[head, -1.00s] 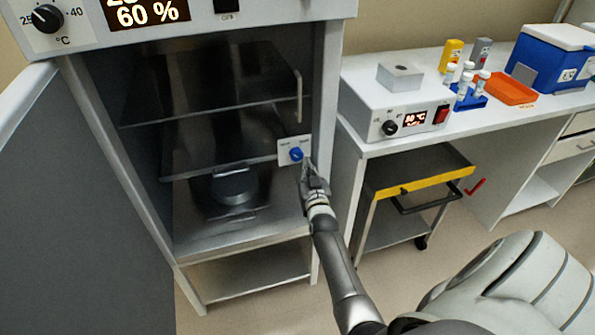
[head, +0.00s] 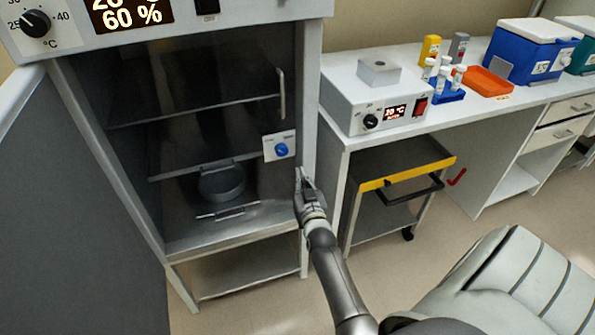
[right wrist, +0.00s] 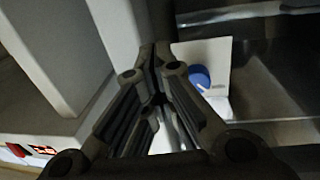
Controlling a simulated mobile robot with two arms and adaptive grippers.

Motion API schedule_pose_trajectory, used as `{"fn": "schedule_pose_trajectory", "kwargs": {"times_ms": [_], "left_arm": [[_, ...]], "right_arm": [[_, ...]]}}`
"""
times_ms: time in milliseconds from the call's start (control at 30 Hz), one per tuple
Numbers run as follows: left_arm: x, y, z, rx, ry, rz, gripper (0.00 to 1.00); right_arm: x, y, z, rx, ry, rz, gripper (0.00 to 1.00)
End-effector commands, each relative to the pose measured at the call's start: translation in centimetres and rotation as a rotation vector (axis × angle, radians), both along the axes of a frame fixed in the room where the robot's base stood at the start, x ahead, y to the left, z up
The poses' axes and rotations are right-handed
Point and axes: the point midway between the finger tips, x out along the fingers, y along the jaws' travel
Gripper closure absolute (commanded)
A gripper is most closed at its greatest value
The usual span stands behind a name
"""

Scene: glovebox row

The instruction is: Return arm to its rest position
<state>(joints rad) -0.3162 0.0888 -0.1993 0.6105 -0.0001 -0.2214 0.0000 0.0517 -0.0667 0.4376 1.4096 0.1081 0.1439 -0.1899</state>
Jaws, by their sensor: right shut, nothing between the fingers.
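My right gripper (head: 303,181) is shut and empty, in front of the right door post of the incubator cabinet (head: 311,120). It is just below and right of the white plate with the blue knob (head: 281,149), and apart from it. In the right wrist view my shut fingers (right wrist: 157,60) point up at the post, with the blue knob (right wrist: 199,76) to their right. My right arm reaches up from the bottom of the head view. My left gripper is not in view.
The cabinet's outer door (head: 80,200) stands open at the left. A dark round dish (head: 222,182) sits inside. To the right, a bench carries a heater block (head: 376,110), an orange tray (head: 488,82) and a blue cooler (head: 530,55). A yellow-edged cart (head: 405,172) stands below the bench.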

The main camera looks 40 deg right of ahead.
Motion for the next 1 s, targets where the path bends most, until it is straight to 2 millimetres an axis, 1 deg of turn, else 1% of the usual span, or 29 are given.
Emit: {"fn": "schedule_pose_trajectory", "kwargs": {"times_ms": [33,100,200,300,500,700,767,867,967,1000], "left_arm": [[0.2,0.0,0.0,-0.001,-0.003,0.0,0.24],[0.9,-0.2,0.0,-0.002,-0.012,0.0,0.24],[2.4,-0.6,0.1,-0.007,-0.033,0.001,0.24],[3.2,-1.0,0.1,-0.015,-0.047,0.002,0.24],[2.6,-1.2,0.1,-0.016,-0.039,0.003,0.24],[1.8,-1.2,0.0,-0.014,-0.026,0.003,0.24],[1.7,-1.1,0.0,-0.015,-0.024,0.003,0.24],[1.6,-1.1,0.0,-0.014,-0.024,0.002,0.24],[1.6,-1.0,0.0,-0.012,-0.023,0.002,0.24],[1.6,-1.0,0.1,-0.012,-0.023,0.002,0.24]], "right_arm": [[-0.9,0.3,-0.1,0.001,0.002,0.0,1.0],[-2.1,0.7,-0.1,0.001,0.003,0.0,1.0],[-3.7,1.3,-0.2,0.002,0.004,0.0,1.0],[-5.0,1.7,-0.2,0.001,0.003,0.001,1.0],[-6.2,2.1,-0.2,0.001,0.003,0.001,1.0],[-6.3,2.2,-0.2,0.002,0.004,0.002,1.0],[-6.3,2.4,-0.7,0.006,0.015,0.008,1.0],[-6.3,3.8,-3.4,0.027,0.072,0.041,1.0],[-6.7,6.5,-8.6,0.065,0.184,0.104,1.0],[-7.3,7.8,-11.2,0.081,0.243,0.135,1.0]]}}
